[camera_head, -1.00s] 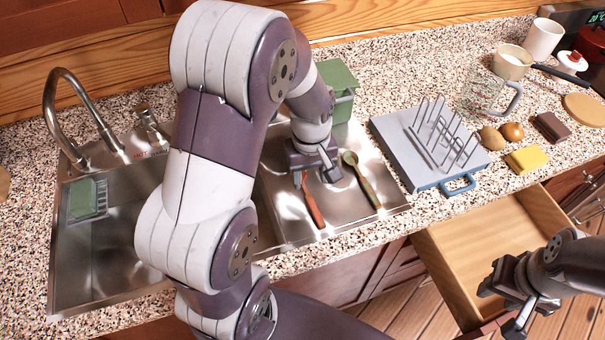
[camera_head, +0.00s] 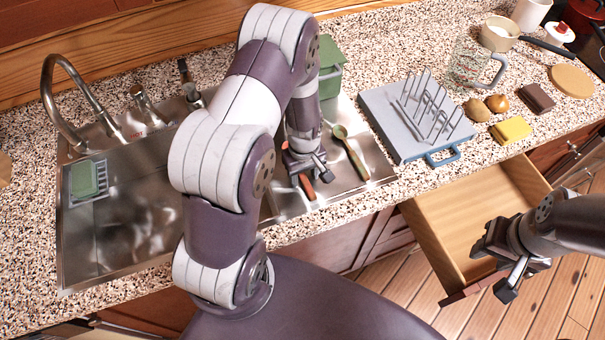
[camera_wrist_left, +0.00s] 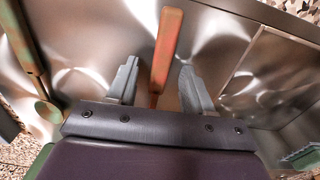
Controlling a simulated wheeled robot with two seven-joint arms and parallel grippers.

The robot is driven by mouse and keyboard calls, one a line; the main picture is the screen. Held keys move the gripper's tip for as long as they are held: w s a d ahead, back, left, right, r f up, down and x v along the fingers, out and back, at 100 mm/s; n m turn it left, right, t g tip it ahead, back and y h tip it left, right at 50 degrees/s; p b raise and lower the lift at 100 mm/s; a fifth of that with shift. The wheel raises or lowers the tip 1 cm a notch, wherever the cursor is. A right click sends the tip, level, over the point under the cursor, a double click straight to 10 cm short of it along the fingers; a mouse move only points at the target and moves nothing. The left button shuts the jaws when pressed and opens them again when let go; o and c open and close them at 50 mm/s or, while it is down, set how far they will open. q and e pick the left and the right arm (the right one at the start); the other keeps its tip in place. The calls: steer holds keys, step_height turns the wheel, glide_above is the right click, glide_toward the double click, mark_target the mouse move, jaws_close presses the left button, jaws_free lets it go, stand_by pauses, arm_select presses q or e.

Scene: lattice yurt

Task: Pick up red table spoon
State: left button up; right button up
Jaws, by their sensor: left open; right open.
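The red table spoon (camera_head: 307,186) lies on the metal drainboard beside the sink, and its bowl end is hidden under my left gripper in the head view. In the left wrist view its reddish handle (camera_wrist_left: 166,50) runs between the two open fingers, with a gap on both sides. My left gripper (camera_head: 309,178) is open over the spoon; its fingers also show in the left wrist view (camera_wrist_left: 155,85). My right gripper (camera_head: 500,275) is open and empty, near the open drawer at the lower right.
A green-handled spoon (camera_head: 352,155) lies just right of the red one. A green container (camera_head: 330,72) stands behind. A grey dish rack (camera_head: 395,128) is to the right on the counter. The sink basin (camera_head: 130,225) is left, and an open drawer (camera_head: 470,210) juts out at right.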

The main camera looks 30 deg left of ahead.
arm_select(q)
steer(key=shift+d+r, duration=0.1)
jaws_close()
